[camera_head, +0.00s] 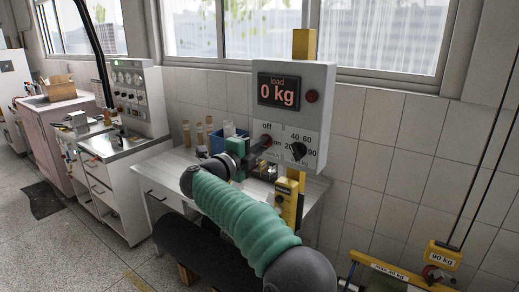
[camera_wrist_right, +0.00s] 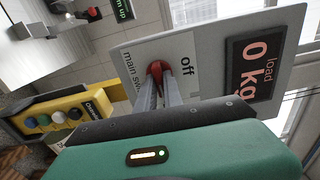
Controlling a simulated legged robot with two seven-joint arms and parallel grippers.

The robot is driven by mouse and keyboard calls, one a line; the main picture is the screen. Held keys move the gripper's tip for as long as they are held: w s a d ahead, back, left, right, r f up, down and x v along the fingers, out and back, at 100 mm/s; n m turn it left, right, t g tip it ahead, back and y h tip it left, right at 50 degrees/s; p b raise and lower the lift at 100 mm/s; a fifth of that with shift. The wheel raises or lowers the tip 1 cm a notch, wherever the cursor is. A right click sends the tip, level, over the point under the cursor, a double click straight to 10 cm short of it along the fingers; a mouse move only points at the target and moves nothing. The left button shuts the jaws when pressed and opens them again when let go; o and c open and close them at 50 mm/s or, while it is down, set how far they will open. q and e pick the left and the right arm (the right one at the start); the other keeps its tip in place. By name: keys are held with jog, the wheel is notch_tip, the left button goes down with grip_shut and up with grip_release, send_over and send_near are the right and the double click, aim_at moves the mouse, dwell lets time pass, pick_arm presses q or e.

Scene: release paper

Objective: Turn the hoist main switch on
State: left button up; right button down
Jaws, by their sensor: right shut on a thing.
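The grey hoist control box (camera_head: 318,75) stands on a yellow post by the wall. Its load display (camera_head: 278,91) reads 0 kg. The red main switch knob (camera_wrist_right: 154,69) sits on a white plate with "off" and partly covered "main switch" lettering. My right gripper (camera_wrist_right: 156,80) is shut on this knob, with a finger on each side. In the head view my right gripper (camera_head: 256,146) reaches the lower left of the box and mostly covers the switch. The knob's exact turn angle cannot be told. My left gripper is not in view.
A black dial (camera_head: 298,151) marked 20, 40, 60 and 90 is right of the switch. A yellow button pendant (camera_head: 288,198) hangs below the box. A white table (camera_head: 178,168) holds a blue bin (camera_head: 222,139). A yellow 90 kg block (camera_head: 441,257) is at right.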

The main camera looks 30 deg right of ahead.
jog(key=shift+f, duration=0.5)
jog(key=c, duration=1.7)
grip_release()
jog(key=shift+o, duration=1.1)
jog(key=shift+s+r, duration=0.1)
jog(key=shift+r, duration=0.05)
jog(key=shift+a+r, duration=0.1)
jog(key=shift+r, duration=0.05)
jog(key=b+v, duration=0.3)
jog(key=v, duration=1.4)
